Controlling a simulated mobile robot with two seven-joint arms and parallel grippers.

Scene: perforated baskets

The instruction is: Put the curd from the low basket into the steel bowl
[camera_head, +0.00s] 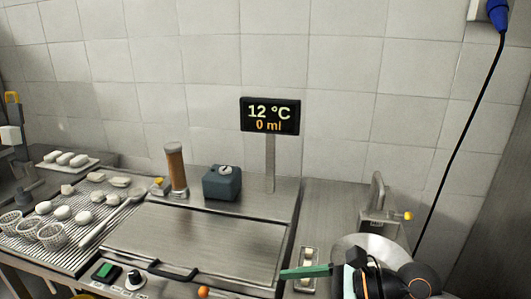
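Several small white perforated baskets (52,237) stand at the left on a ribbed draining surface. I cannot tell which is the low basket, nor clearly see what they hold. Several white lumps, perhaps curd (62,212), lie behind and beside them. A round steel bowl (372,243) is at the lower right, partly hidden by my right arm. My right gripper (345,279) is low in front of it, far from the baskets. A green bar (305,271) sticks out left from it; its finger opening is hidden. My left gripper is out of view.
A closed steel lid (195,245) with a black handle fills the middle. Behind it stand a brown cylinder (176,168), a dark box with a dial (222,183) and a display on a post (270,116) reading 12 °C, 0 ml. A tap-like fitting (379,205) stands behind the bowl.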

